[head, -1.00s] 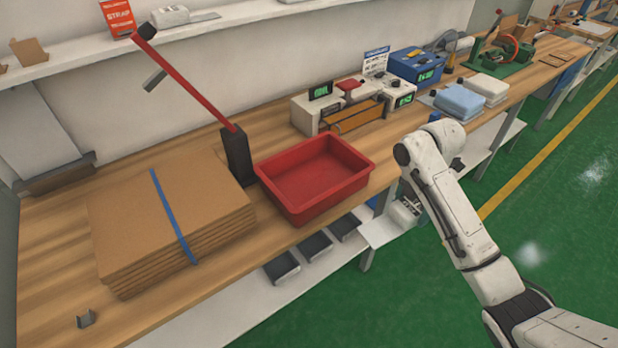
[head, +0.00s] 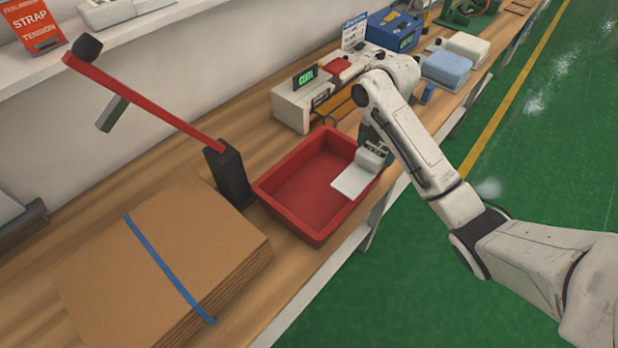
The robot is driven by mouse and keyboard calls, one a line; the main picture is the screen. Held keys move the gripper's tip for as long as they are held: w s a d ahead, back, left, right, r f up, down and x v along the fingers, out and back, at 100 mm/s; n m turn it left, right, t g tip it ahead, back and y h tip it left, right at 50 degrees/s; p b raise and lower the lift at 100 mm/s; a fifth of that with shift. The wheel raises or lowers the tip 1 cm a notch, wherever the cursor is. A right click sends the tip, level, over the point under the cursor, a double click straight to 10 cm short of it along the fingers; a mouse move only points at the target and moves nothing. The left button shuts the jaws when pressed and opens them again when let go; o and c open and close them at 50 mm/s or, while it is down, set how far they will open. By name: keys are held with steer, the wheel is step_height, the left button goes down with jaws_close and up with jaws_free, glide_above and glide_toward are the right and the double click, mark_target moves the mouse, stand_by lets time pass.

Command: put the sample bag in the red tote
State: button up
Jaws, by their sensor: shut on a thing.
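The red tote (head: 268,196) stands on the wooden bench, open at the top. My gripper (head: 366,163) is over the tote's right part and points down. It is shut on a flat, pale white sample bag (head: 352,182). The bag hangs over the right side of the tote's opening and covers part of its inside and right rim. I cannot tell how high the bag is above the tote floor. The fingertips are partly hidden by the gripper body and the bag.
A stack of cardboard (head: 165,262) with a blue strap lies at the left. A black post with a red lever (head: 150,105) rises beside the tote. A white device (head: 302,103) with a green display stands behind the tote. Folded cloths (head: 448,69) lie farther right.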

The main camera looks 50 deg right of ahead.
steer(key=b, duration=0.6)
glide_toward(321, 175)
steer(key=s+d+r, duration=0.2)
steer(key=s+r, duration=0.1)
steer(key=s, duration=0.2)
steer(key=w+f, duration=0.1)
steer(key=w+a+f, duration=0.1)
steer(key=f, duration=0.1)
steer(key=w+f+b, duration=0.1)
steer(key=w, duration=0.1)
steer(key=shift+a+f, duration=0.2)
steer(key=shift+a, duration=0.05)
steer(key=shift+w+a+f, duration=0.2)
steer(key=shift+w+f, duration=0.2)
steer(key=shift+f, duration=0.05)
steer(key=shift+w+f, duration=0.15)
steer(key=shift+f, duration=1.65)
steer(key=shift+f, duration=0.1)
steer(key=o, duration=1.1)
steer(key=shift+c, duration=0.2)
step_height(321, 175, up, 12)
steer(key=p, duration=0.1)
